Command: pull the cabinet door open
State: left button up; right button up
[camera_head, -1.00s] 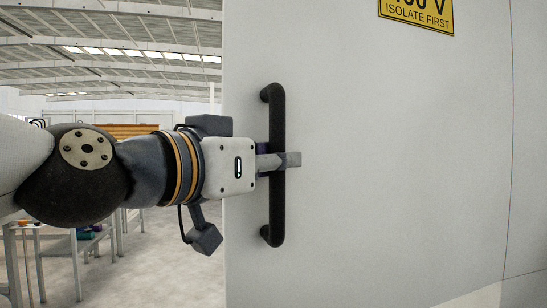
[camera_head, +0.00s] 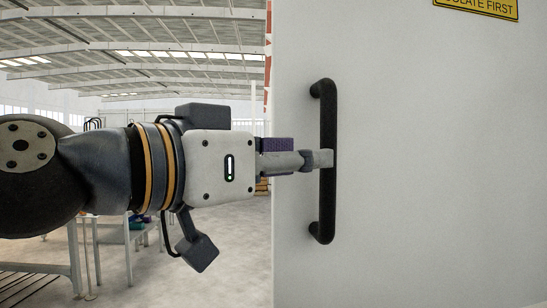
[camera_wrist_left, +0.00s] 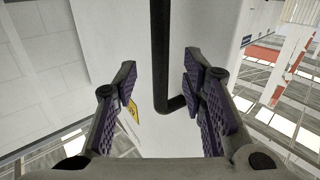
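The cabinet door (camera_head: 430,170) is a large pale grey panel filling the right of the head view. Its black upright bar handle (camera_head: 325,205) is near the door's left edge. My left gripper (camera_head: 318,158) points right at the middle of the handle, with a fingertip just overlapping the bar. In the left wrist view, the fingers (camera_wrist_left: 160,68) are spread, and the handle (camera_wrist_left: 160,45) runs between their tips with gaps on both sides. The far finger is largely hidden in the head view. My right gripper is not in view.
A yellow warning sign (camera_head: 476,7) is on the door at top right. Left of the door edge is an open hall with a pale floor (camera_head: 215,270) and grey metal tables (camera_head: 125,235) behind my arm.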

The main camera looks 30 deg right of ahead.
pick_arm(q)
jog(key=v, duration=0.5)
jog(key=shift+a, duration=0.1)
